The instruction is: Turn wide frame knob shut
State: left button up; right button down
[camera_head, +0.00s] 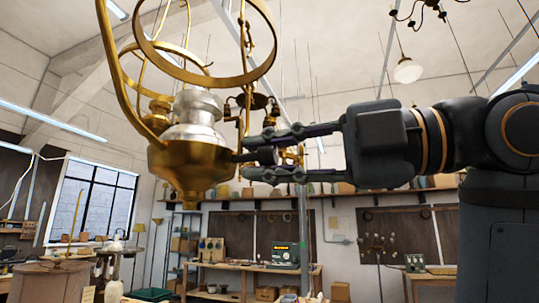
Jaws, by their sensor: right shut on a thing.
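A brass hanging lamp frame with wide rings (262,52) fills the upper left of the head view. A brass bowl-shaped body (185,165) hangs in it, with a silver-white part (196,118) on top. My right gripper (258,157) comes in from the right at the bowl's right side. Its fingers are closed around a small dark knob (247,156) that sticks out from the bowl. Most of the knob is hidden by the fingers. My left gripper is not in view.
A workbench (255,269) with a device (285,255) stands behind and below. A round lampshade (45,280) is at the lower left. A shelf of pots (340,190) runs along the back wall. A white pendant lamp (408,70) hangs at the upper right.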

jog(key=c, duration=1.2)
grip_release()
jog(key=shift+o, duration=0.2)
jog(key=shift+d, duration=0.1)
jog(key=v, duration=1.1)
jog(key=shift+d, duration=0.35)
jog(key=shift+s, duration=0.15)
jog(key=shift+d, duration=0.1)
